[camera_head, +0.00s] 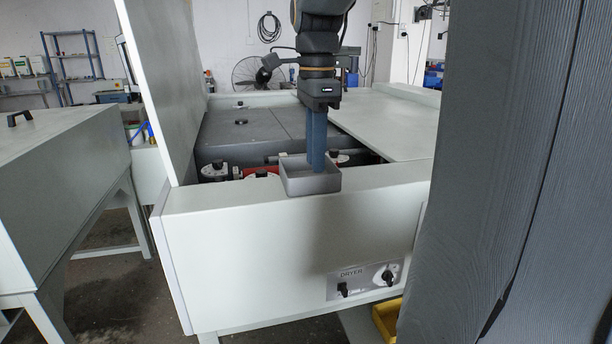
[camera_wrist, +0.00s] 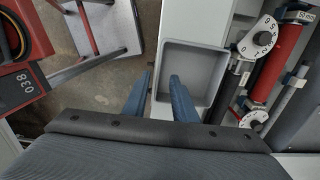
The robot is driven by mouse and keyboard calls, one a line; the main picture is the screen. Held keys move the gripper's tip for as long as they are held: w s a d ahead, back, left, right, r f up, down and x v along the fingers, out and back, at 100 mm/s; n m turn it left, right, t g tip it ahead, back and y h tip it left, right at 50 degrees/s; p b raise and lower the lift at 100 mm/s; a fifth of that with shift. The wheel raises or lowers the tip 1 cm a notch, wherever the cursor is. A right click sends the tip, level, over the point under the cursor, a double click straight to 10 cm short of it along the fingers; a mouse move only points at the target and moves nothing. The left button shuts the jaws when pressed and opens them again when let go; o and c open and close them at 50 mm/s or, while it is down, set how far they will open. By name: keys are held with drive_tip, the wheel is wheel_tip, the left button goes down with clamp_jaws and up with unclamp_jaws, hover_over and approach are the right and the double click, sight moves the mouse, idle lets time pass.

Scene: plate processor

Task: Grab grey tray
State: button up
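The grey tray (camera_head: 312,187) is a small, shallow, open square box on the pale front ledge of the machine. It looks empty, and it also shows in the wrist view (camera_wrist: 205,54). My gripper (camera_head: 316,168) points straight down at the tray with its blue fingers. In the wrist view my gripper (camera_wrist: 160,77) is open, with a gap between the fingers. One finger lies over the tray's inside and the other lies outside its left wall, so the wall shows between them. I cannot tell whether either finger touches the tray.
The machine's front panel (camera_head: 285,260) carries a dryer label and knobs. Rollers and dials (camera_wrist: 264,39) lie close beside the tray. A raised pale lid (camera_head: 165,80) stands at left, and a dark grey column fills the right of the head view. A pale table (camera_head: 60,190) stands at left.

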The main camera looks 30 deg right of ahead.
sight(315, 178)
wheel_tip(315, 178, down, 6)
drive_tip(key=shift+s+r+p, duration=0.15)
drive_tip(key=shift+p, duration=0.35)
clamp_jaws()
